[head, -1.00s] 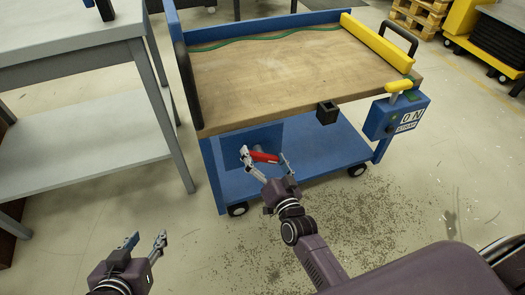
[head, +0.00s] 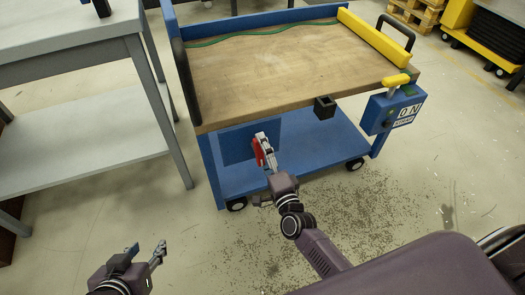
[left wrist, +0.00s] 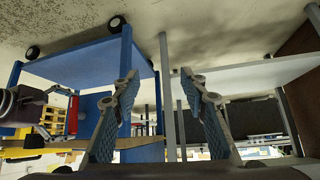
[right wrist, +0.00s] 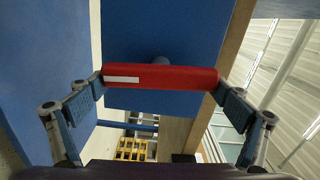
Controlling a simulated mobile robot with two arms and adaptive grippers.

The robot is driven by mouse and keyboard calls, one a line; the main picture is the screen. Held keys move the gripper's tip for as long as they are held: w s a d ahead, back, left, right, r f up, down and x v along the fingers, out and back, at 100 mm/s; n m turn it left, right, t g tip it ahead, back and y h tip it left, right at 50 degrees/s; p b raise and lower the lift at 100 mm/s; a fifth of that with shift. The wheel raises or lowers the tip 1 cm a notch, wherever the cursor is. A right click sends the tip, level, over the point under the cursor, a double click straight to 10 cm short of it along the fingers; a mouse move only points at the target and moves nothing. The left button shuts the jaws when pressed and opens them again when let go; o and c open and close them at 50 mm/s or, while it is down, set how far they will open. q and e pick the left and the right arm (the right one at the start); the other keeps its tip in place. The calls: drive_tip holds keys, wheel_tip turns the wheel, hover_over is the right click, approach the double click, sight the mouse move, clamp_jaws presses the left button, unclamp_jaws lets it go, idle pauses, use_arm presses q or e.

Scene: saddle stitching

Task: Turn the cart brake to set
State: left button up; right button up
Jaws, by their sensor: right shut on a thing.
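The cart brake is a red bar handle (head: 257,152) with a white stripe, on the blue panel (head: 236,146) under the cart's wooden top (head: 270,80). In the head view the bar now stands near upright. My right gripper (head: 264,142) is shut on it. In the right wrist view the red handle (right wrist: 160,76) spans between the two fingertips, one at each end, with a round grey hub behind it. My left gripper (head: 147,248) is open and empty, low at the left, apart from the cart. Its spread fingers show in the left wrist view (left wrist: 160,82).
A grey workbench (head: 70,45) with a lower shelf stands left of the cart. A blue switch box (head: 392,112) with a yellow handle hangs at the cart's right front corner. A small black block (head: 324,107) sits on the front edge. Debris specks the floor.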

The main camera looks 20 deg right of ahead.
use_arm(q)
drive_tip(key=shift+w+d+r+t, duration=0.15)
drive_tip(key=shift+w+r+t, duration=0.15)
drive_tip(key=shift+w, duration=0.2)
drive_tip(key=shift+w+d+r+t, duration=0.15)
drive_tip(key=shift+w+r+t, duration=0.05)
drive_tip(key=shift+w+r, duration=0.25)
use_arm(e)
drive_tip(key=shift+f+m, duration=0.1)
drive_tip(key=shift+m, duration=0.6)
use_arm(q)
drive_tip(key=shift+f, duration=0.1)
use_arm(e)
drive_tip(key=o, duration=0.8)
use_arm(q)
drive_tip(key=shift+s, duration=0.1)
drive_tip(key=shift+f, duration=0.1)
drive_tip(key=shift+s, duration=0.1)
use_arm(e)
drive_tip(key=s, duration=1.2)
drive_tip(key=shift+d, duration=0.2)
